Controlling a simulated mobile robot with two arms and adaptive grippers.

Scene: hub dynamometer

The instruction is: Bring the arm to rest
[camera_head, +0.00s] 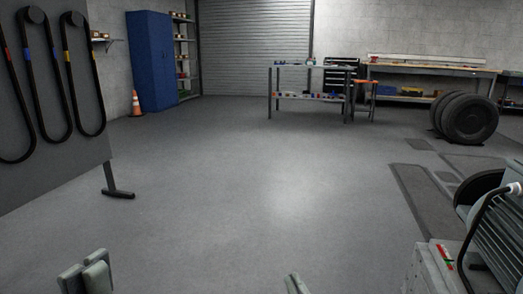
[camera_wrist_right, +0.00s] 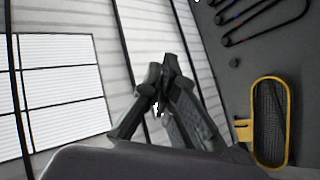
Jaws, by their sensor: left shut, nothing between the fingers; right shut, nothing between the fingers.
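My left gripper (camera_head: 84,274) shows at the bottom left of the head view, its two grey fingers close together with nothing visible between them. Only a grey tip of my right gripper (camera_head: 296,284) shows at the bottom edge of the head view, right of the left one. In the right wrist view the dark fingers of my right gripper (camera_wrist_right: 160,94) come together, shut and empty. Most of both arms is out of the picture.
A panel (camera_head: 84,165) with black belts stands at the left on a dark foot. A machine (camera_head: 497,240) is at the lower right. A yellow-framed mesh guard (camera_wrist_right: 287,120) shows in the right wrist view. The middle floor (camera_head: 250,170) is clear.

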